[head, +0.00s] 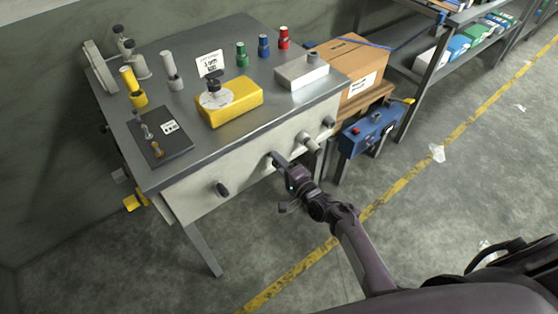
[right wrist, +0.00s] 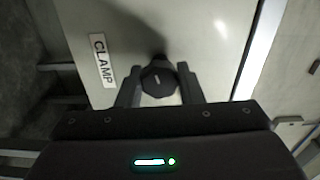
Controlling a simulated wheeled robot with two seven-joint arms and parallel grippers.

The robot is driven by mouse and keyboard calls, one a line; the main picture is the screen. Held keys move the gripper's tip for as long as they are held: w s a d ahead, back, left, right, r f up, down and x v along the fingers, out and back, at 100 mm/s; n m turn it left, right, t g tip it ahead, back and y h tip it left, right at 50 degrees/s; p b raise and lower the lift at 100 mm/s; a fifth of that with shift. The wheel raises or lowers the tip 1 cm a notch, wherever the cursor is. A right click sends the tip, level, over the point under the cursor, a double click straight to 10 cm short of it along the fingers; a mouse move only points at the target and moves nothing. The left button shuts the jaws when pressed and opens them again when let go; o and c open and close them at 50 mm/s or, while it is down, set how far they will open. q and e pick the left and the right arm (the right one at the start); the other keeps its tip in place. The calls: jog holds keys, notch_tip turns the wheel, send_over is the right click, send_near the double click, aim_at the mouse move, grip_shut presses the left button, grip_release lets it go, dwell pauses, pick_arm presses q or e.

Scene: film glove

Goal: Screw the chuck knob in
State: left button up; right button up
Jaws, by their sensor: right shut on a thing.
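A dark faceted knob (right wrist: 158,82) sticks out of the pale front panel (head: 250,176) of the bench, beside a label reading CLAMP (right wrist: 102,60). My right gripper (right wrist: 158,86) is shut on this knob, one finger on each side of it. In the head view my right gripper (head: 283,165) reaches the panel from the front, and its fingers largely hide the knob. Another dark knob (head: 222,189) sits farther left on the panel. I cannot read a chuck label on any knob. My left gripper is not in view.
Two grey knobs (head: 309,143) stick out to the right of my right gripper. The bench top (head: 207,143) holds a yellow block (head: 238,103), a grey block (head: 302,72), a dark plate and several coloured bottles. A cardboard box (head: 352,62) stands behind right. Floor in front is mostly clear.

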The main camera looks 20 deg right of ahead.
jog(key=m, duration=0.2)
jog(key=m+p, duration=0.1)
jog(key=m, duration=0.1)
jog(key=shift+s+f+m, duration=0.2)
jog(key=shift+m, duration=0.2)
jog(key=shift+f+m+p, duration=0.15)
jog(key=shift+m+p, duration=0.6)
jog(key=shift+m, duration=1.45)
jog(key=o, duration=0.8)
jog(key=shift+o, duration=0.8)
jog(key=shift+r, duration=0.25)
jog(key=v, duration=0.8)
jog(key=shift+p, duration=0.45)
